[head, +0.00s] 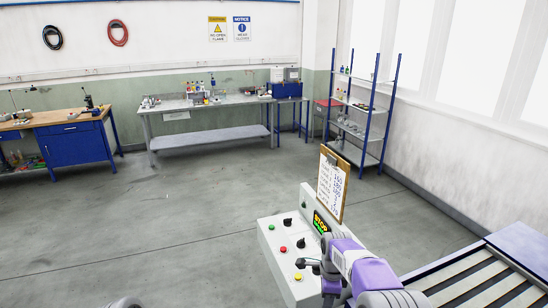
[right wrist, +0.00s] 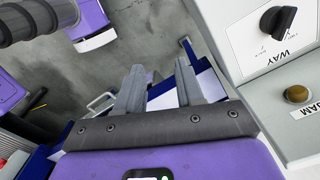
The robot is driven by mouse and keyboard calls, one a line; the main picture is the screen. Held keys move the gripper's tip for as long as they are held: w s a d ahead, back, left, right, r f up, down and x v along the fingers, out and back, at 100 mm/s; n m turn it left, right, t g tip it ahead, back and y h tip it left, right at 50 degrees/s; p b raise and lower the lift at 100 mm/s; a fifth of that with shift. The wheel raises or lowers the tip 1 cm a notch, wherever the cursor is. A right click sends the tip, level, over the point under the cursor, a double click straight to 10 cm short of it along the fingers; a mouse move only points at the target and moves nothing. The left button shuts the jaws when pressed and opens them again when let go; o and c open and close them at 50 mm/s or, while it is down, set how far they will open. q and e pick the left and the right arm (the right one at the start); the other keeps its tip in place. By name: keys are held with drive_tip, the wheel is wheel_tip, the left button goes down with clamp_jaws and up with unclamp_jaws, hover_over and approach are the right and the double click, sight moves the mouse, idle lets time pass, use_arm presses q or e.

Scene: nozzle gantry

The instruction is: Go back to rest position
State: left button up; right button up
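My right gripper (right wrist: 160,88) is open in the right wrist view, with an empty gap between its two grey fingers. In the head view my right arm reaches in from the bottom right, and its gripper (head: 312,265) is at the light grey control panel (head: 270,244). Whether it touches the panel is unclear there. In the right wrist view the panel (right wrist: 245,55) is to the right of the fingers, with a black knob (right wrist: 277,20) and an amber button (right wrist: 297,93) apart from them. My left gripper is not in view.
A clipboard (head: 332,185) stands behind the panel's lit display (head: 321,223). A slatted conveyor-like bed (head: 485,285) is at the lower right. A blue shelf rack (head: 360,115), a long bench (head: 215,103) and a wooden-topped workbench (head: 60,118) line the walls. The floor left of the panel is clear.

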wheel_tip(320, 180, down, 11)
drive_tip(key=n+b, duration=0.2)
drive_tip(key=n, duration=0.1)
drive_tip(key=s+a+f+n+y+b, duration=0.25)
drive_tip(key=s+f+n+b, duration=0.4)
drive_tip(key=s+f, duration=1.1)
use_arm(q)
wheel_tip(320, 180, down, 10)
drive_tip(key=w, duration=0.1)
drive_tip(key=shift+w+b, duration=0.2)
drive_tip(key=shift+b, duration=0.15)
use_arm(e)
drive_tip(key=s+a+f+n+y, duration=0.1)
drive_tip(key=s+a+f+n, duration=0.2)
drive_tip(key=s+f+n, duration=0.2)
drive_tip(key=s+n, duration=0.2)
drive_tip(key=s, duration=0.2)
drive_tip(key=shift+a+t, duration=0.25)
drive_tip(key=shift+t, duration=0.05)
